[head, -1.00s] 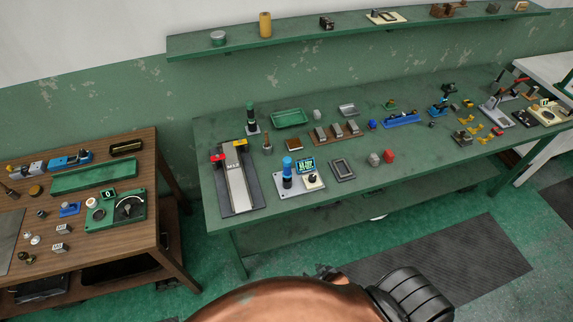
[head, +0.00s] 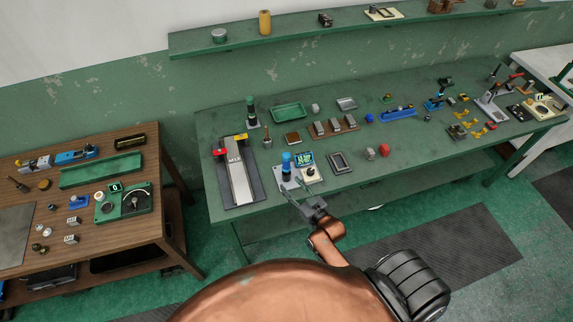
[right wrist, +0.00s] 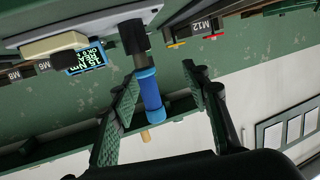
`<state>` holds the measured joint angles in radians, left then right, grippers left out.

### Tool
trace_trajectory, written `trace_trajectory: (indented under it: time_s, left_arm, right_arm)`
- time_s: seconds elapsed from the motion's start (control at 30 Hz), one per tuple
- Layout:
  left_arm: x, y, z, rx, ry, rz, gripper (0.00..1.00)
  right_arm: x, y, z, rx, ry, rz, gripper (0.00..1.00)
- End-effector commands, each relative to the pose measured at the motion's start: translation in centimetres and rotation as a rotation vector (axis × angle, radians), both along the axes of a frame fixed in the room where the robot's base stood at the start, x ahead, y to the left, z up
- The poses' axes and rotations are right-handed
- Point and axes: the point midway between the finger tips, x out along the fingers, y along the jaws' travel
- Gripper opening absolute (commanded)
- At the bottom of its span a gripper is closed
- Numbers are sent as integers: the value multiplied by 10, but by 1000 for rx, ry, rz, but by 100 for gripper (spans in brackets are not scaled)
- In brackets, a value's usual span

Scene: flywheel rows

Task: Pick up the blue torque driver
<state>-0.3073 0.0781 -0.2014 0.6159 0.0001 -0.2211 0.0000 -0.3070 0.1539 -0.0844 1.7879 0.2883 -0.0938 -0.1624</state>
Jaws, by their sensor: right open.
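The blue torque driver (head: 287,163) stands upright on a light grey plate (head: 284,183) on the green bench, beside a small display (head: 305,159) with lit text. In the right wrist view the driver (right wrist: 150,92) shows its blue grip and dark lower part, and appears between my two fingers in the picture. My right gripper (head: 303,197) is open and empty at the bench's front edge, just in front of the plate. I see no contact with the driver. My left gripper is not in view.
A green-and-black driver (head: 251,112) stands behind, and an M12 board (head: 238,180) lies to the left. A grey frame (head: 341,162) and a red piece (head: 384,150) lie to the right. A wooden table (head: 158,225) stands at the left. Bare bench surface separates several items.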

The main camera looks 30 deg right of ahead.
Motion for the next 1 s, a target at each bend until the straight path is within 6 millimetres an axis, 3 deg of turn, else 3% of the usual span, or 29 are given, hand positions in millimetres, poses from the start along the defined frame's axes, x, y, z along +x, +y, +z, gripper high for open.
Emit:
trace_trajectory:
  time_s: [0.3, 0.83, 1.0]
  left_arm:
    - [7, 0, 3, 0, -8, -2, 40]
    - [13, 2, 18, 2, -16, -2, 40]
    - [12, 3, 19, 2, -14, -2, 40]
  right_arm:
    - [20, -19, 26, 10, -185, -50, 43]
    - [83, -28, 26, 10, -189, -51, 43]
    - [94, -29, 25, 10, -188, -52, 43]
